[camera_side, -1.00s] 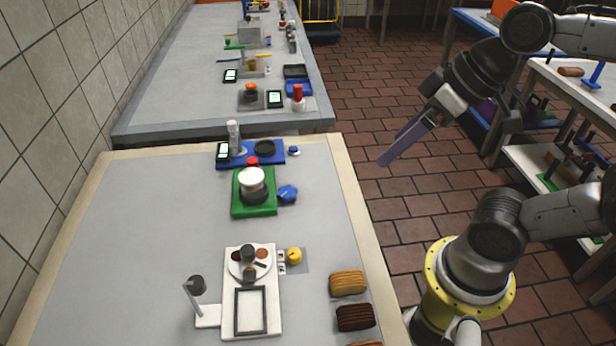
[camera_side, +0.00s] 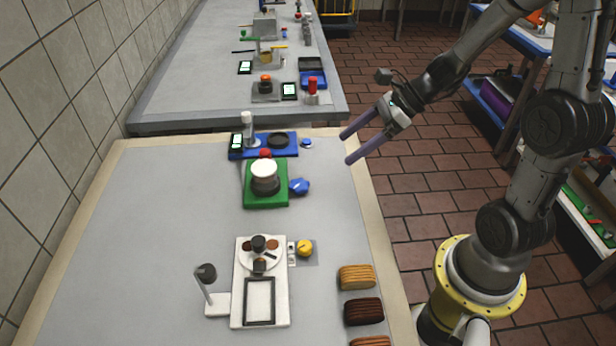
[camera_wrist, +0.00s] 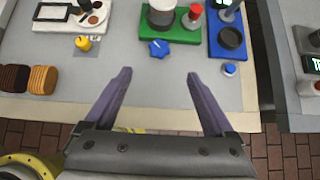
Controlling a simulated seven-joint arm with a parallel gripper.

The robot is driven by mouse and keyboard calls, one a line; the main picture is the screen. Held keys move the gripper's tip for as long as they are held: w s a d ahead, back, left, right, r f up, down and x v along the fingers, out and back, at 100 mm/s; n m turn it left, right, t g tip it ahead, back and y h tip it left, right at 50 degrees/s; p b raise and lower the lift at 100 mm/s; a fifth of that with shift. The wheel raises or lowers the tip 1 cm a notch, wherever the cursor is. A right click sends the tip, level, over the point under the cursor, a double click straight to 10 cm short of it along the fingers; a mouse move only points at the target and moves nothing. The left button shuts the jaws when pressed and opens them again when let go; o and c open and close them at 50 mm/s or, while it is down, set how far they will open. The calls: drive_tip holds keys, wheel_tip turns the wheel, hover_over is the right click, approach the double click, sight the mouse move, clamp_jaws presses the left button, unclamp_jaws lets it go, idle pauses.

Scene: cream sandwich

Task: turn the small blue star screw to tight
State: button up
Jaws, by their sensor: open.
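The blue star screw (camera_side: 299,187) sits at the right side of the green base (camera_side: 281,199), which carries a dark and white cylinder (camera_side: 264,175). In the wrist view the star screw (camera_wrist: 159,49) lies ahead of the fingers, roughly centred between them, next to the green base (camera_wrist: 180,32). I cannot tell how tight it is. My gripper (camera_side: 345,148) is open and empty, its two purple fingers apart near the table's right edge, up and to the right of the screw. In the wrist view my gripper (camera_wrist: 159,73) touches nothing.
A blue plate (camera_side: 262,155) with a black ring and a small round blue and white knob (camera_side: 306,142) stands behind. A yellow knob (camera_side: 305,248) and a white board (camera_side: 275,317) are in front. Striped blocks (camera_side: 357,277) line the right edge. The table's left side is clear.

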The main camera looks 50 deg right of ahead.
sight(299, 184)
drive_tip(key=x, duration=1.3)
drive_tip(key=shift+a+f, duration=0.1)
drive_tip(key=shift+a, duration=0.15)
drive_tip(key=shift+c, duration=0.3)
drive_tip(key=c, duration=1.3)
drive_tip(key=shift+a+m, duration=0.1)
drive_tip(key=shift+m, duration=0.2)
drive_tip(key=shift+s+a+m+t+h, duration=0.1)
drive_tip(key=shift+m+t+h, duration=0.3)
drive_tip(key=shift+m, duration=0.2)
drive_tip(key=shift+s+a+m+t+h, duration=0.1)
drive_tip(key=shift+m+t+h, duration=0.2)
drive_tip(key=shift+m+h, duration=0.25)
drive_tip(key=shift+a+m+t+h, duration=0.15)
drive_tip(key=shift+m+t+h, duration=0.25)
drive_tip(key=shift+m+h, duration=0.75)
drive_tip(key=shift+m, duration=0.4)
